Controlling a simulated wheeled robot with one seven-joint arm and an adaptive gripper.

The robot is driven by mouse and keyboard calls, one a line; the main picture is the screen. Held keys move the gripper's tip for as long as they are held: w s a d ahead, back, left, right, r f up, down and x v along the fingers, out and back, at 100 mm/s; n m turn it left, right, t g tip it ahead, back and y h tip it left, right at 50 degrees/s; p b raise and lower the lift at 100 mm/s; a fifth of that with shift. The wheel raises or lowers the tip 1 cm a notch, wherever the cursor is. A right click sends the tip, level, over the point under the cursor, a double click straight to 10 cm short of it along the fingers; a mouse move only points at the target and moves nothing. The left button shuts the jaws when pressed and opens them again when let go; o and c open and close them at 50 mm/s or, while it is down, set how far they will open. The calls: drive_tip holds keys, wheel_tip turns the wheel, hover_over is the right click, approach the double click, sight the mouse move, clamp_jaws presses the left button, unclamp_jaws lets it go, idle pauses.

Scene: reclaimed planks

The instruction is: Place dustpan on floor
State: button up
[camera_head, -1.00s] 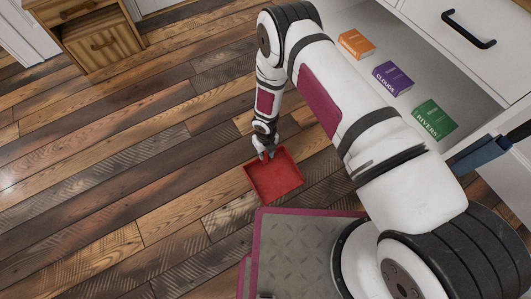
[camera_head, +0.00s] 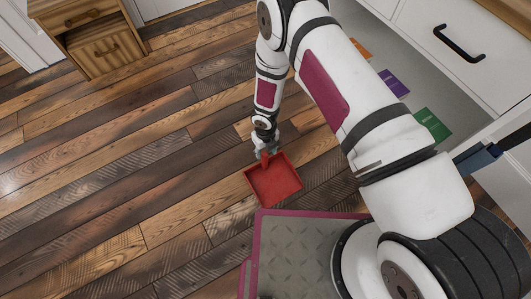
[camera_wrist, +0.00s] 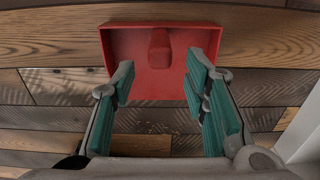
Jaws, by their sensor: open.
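The red dustpan (camera_head: 274,182) lies on the plank floor just beyond the front edge of my base, its open tray facing up. In the wrist view the dustpan (camera_wrist: 130,45) is at the top, with its short red handle (camera_wrist: 159,48) pointing toward my gripper. My gripper (camera_head: 266,152) is at the handle end of the dustpan in the head view. In the wrist view my gripper (camera_wrist: 160,85) is open, its teal-padded fingers spread to either side of the handle. I cannot tell whether a finger touches the dustpan.
An open white drawer at right holds orange, purple (camera_head: 394,83) and green (camera_head: 433,125) books, partly hidden by my arm. A wooden cabinet (camera_head: 92,38) stands at back left. The plank floor (camera_head: 130,150) to the left is clear.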

drive_tip(key=shift+r+p, duration=0.7)
drive_tip(key=shift+r, duration=1.7)
